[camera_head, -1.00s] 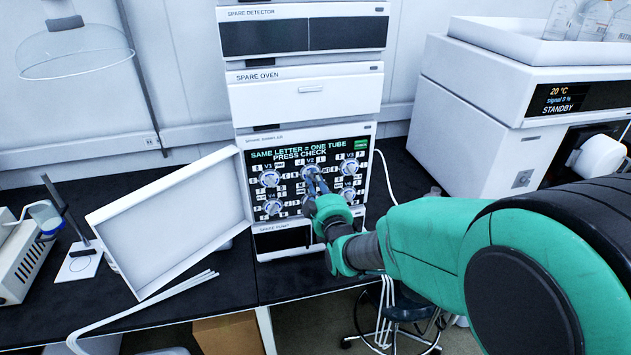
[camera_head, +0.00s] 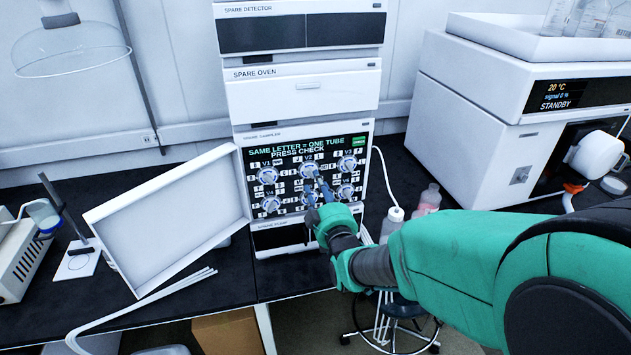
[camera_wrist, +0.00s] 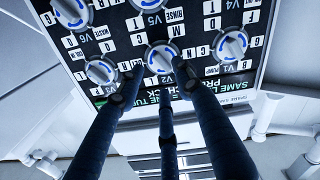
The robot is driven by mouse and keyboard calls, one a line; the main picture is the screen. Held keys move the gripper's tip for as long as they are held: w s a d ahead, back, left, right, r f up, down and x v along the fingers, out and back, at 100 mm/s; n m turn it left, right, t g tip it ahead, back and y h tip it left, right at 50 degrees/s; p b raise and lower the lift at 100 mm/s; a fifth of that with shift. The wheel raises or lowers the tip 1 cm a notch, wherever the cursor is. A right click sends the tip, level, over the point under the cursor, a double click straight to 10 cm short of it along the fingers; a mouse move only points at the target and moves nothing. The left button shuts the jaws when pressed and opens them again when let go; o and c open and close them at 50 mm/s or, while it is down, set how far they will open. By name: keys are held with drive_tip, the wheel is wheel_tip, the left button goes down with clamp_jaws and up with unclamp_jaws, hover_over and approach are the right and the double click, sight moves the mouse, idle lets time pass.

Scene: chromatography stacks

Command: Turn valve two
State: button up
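Valve two is the round white knob labelled V2 (camera_head: 308,169) in the top middle of the dark valve panel (camera_head: 290,152). In the wrist view, which shows the panel upside down, the V2 knob (camera_wrist: 159,57) has a blue ring marking. My gripper (camera_head: 318,184) is just in front of and below V2 in the head view. In the wrist view its dark fingers (camera_wrist: 156,76) are spread, one tip close to the knob's right edge and one left of it with a gap. Contact with the knob cannot be told. Part of the lower middle knob is hidden behind the fingers.
V1 (camera_head: 267,176), V3 (camera_head: 347,164) and lower knobs sit close around V2, with letter labels between. A tilted white tray (camera_head: 165,222) stands left of the stack. Bottles (camera_head: 428,198) and a white tube stand to the right.

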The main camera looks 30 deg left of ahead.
drive_tip(key=v, duration=0.7)
drive_tip(key=shift+s+d, duration=0.2)
drive_tip(key=shift+d, duration=0.05)
idle(0.4)
drive_tip(key=w+d+r+m+g+h, duration=0.1)
drive_tip(key=d+r+m+h, duration=0.2)
drive_tip(key=d, duration=0.7)
drive_tip(key=w+d+r+m+h, duration=0.1)
drive_tip(key=d+r+m+h, duration=0.15)
drive_tip(key=d, duration=0.75)
drive_tip(key=d+r+m+g+h, duration=0.1)
drive_tip(key=d+r+m+h, duration=0.15)
drive_tip(key=d, duration=0.75)
drive_tip(key=s+d+m+g+h, duration=0.4)
drive_tip(key=s+d+m, duration=0.3)
drive_tip(key=s+d, duration=1.5)
drive_tip(key=shift+s+d+g+h, duration=0.2)
drive_tip(key=shift+s+g+h, duration=0.3)
drive_tip(key=shift+s, duration=0.75)
